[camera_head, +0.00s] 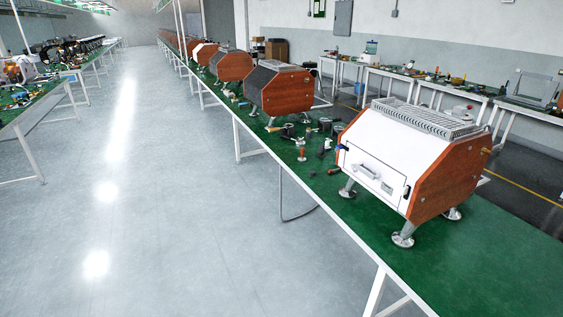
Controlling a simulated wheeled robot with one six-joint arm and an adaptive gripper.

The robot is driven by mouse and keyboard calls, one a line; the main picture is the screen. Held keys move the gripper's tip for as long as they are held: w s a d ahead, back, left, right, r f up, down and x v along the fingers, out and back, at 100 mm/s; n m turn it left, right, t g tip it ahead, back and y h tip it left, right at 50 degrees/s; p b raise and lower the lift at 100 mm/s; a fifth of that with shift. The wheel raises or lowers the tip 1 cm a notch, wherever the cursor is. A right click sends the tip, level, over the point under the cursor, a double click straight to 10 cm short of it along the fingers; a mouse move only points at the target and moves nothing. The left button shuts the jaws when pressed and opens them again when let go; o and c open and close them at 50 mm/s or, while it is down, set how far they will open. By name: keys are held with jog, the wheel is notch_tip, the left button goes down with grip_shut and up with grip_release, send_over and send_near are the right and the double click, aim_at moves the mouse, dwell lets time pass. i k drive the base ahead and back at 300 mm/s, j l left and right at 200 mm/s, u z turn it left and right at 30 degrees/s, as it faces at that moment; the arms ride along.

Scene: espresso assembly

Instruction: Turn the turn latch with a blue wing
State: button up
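The nearest espresso machine (398,150) stands on the green-topped bench, with a white front panel and orange-brown side panels. A small blue part (342,147) shows at the upper left edge of the white front; it looks like the blue-winged turn latch, but it is too small to tell which way its wing points. A dark latch or handle (406,192) sits at the right edge of the front. A grey bar handle (367,171) is on the front door. My gripper is not in view.
Loose tools and parts (302,153) lie on the green bench (480,260) left of the machine. More machines (278,88) stand farther along it. The grey floor (150,200) left of the bench is clear. Another bench (40,110) stands at far left.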

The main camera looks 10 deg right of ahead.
aim_at(340, 146)
jog(key=i+j+z, duration=0.1)
jog(key=i+z, duration=0.15)
jog(key=i+j+z, duration=0.2)
jog(key=i, duration=0.3)
jog(key=i+j+u, duration=0.1)
jog(key=i+j, duration=0.75)
jog(key=i+j+u, duration=0.15)
jog(key=i+j, duration=0.6)
jog(key=i, duration=0.2)
